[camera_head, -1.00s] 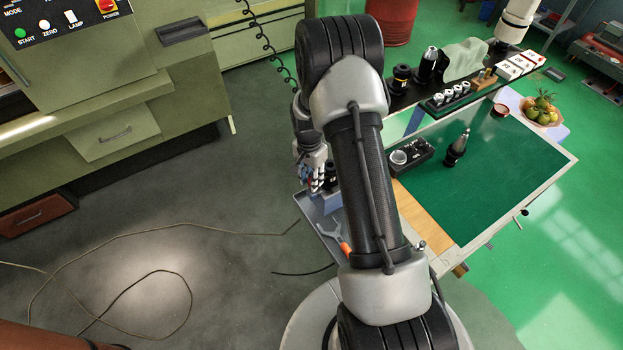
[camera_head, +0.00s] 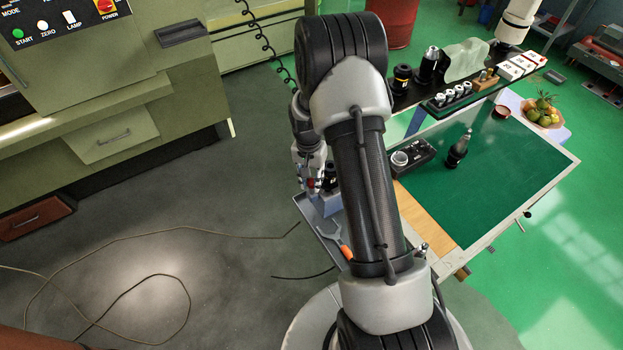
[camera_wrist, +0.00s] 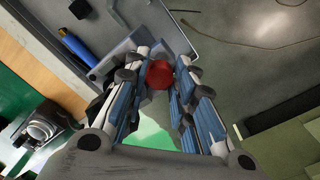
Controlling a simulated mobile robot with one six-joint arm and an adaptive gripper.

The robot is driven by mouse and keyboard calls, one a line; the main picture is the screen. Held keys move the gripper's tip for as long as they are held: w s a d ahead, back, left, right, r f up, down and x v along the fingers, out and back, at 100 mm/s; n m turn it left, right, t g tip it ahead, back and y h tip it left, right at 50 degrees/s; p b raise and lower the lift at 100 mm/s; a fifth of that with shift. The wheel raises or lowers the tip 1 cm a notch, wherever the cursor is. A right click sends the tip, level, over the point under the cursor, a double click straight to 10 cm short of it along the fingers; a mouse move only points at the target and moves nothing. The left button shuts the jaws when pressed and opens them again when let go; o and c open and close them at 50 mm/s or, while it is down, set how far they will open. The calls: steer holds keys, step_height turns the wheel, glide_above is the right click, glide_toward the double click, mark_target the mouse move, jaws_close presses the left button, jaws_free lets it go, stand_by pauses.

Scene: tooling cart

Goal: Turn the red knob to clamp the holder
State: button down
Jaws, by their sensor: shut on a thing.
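The red knob (camera_wrist: 160,74) shows in the wrist view between the fingertips of my gripper (camera_wrist: 158,82). The fingers are shut on the knob, one on each side. In the head view my gripper (camera_head: 313,183) is small and partly hidden by my arm, above the grey side tray. The knob's mount (camera_wrist: 106,66) is a grey block beside the fingers in the wrist view. My fingers cover much of it, and I cannot tell whether the holder is clamped. A dark tool holder (camera_head: 458,150) stands upright on the green cart top.
The grey tray (camera_head: 309,210) holds a tool with an orange handle (camera_head: 346,252). A black box with a round clear part (camera_head: 410,156) lies on the cart. A rack of several small parts (camera_head: 452,96) stands at the back. A cable (camera_head: 150,231) lies on the floor.

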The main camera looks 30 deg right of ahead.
mark_target(310, 181)
steer(key=c, duration=1.3)
jaws_free()
steer(key=shift+c, duration=0.2)
steer(key=shift+r, duration=0.1)
step_height(310, 181, up, 12)
steer(key=shift+w+a, duration=0.2)
